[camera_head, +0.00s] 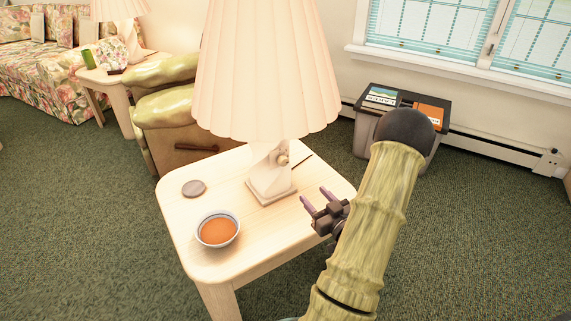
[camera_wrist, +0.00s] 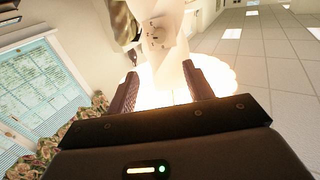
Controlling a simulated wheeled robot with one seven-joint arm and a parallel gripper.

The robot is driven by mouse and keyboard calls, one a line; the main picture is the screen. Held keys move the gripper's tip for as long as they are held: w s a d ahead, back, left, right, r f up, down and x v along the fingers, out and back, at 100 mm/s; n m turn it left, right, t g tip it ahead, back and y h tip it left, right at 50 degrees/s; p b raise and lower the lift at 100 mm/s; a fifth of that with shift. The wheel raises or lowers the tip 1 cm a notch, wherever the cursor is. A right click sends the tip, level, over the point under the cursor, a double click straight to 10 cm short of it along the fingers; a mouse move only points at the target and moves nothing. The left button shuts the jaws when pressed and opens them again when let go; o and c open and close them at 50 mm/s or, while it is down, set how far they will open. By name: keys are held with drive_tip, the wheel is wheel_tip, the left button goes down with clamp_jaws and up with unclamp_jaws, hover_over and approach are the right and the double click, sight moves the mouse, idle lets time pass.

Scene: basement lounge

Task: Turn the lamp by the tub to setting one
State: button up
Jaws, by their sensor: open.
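A lamp with a cream pleated shade (camera_head: 268,75) and a pale base (camera_head: 271,187) stands on the wooden side table (camera_head: 200,260). A small round knob (camera_head: 282,158) sits on the lamp's neck below the shade. In the wrist view the knob (camera_wrist: 157,38) shows on the pale lamp body, above the gap between my fingers, and the shade glows bright behind them. My gripper (camera_head: 316,197) is open and empty, right of the lamp base and apart from it in the head view. The grey tub (camera_head: 369,132) with a dark lid stands on the floor behind.
A bowl of orange food (camera_head: 218,231) and a grey disc (camera_head: 194,188) lie on the table left of the lamp. A green-cushioned armchair (camera_head: 165,110) is close behind. A second lamp (camera_head: 121,12) stands far left.

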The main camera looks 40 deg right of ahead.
sight(285, 163)
drive_tip(key=w+d, duration=0.1)
drive_tip(key=w, duration=0.4)
drive_tip(key=w+d+b, duration=0.1)
drive_tip(key=w, duration=1.1)
drive_tip(key=shift+w+d, duration=0.2)
drive_tip(key=shift+d, duration=0.2)
drive_tip(key=c, duration=1)
